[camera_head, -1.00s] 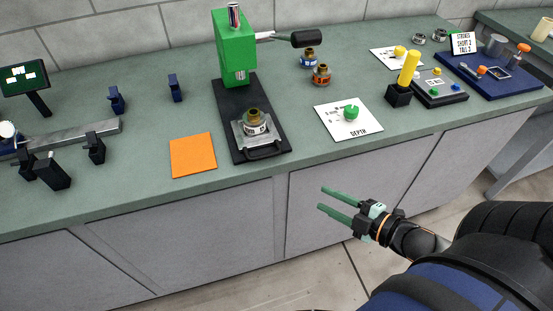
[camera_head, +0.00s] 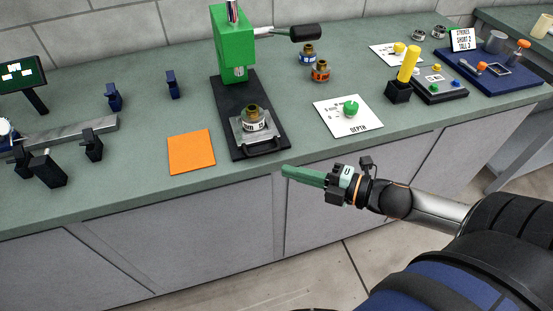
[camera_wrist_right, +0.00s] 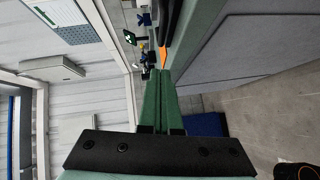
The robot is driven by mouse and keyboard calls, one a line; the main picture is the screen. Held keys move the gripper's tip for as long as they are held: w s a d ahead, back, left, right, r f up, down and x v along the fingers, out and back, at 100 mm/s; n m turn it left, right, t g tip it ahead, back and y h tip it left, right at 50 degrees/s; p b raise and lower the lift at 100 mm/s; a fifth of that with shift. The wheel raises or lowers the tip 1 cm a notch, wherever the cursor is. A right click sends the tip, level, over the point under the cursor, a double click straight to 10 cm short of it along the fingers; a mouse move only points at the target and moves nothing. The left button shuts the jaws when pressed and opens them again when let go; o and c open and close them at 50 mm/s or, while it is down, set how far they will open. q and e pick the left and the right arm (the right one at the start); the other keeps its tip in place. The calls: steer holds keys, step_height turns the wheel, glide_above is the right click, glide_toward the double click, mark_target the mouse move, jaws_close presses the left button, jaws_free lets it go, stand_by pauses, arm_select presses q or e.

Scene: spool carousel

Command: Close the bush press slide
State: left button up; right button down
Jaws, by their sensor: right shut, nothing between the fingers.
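The green bush press (camera_head: 236,45) stands at the back of the bench on a black base (camera_head: 227,100). Its silver slide (camera_head: 270,134) sits at the front end of the base, out from under the press head. The slide carries a brass and grey bush (camera_head: 251,117) and has a black handle (camera_head: 267,148) at its front. My right gripper (camera_head: 285,172) is shut and empty, in front of the bench edge, below and slightly right of the handle and apart from it. Its closed green fingers also show in the right wrist view (camera_wrist_right: 159,90). My left gripper is out of view.
An orange mat (camera_head: 191,152) lies left of the slide. A white DEPTH card with a green knob (camera_head: 330,121) lies to the right. A black press lever (camera_head: 304,33) sticks out rightward, near two bushes. Dark blocks and a metal rail (camera_head: 70,138) occupy the left.

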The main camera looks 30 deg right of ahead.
mark_target(260, 154)
steer(key=w, duration=0.3)
steer(key=w+a+f, duration=0.1)
steer(key=w, duration=0.1)
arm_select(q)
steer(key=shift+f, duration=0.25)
arm_select(e)
steer(key=shift+w+d+f, duration=0.15)
steer(key=shift+w, duration=0.45)
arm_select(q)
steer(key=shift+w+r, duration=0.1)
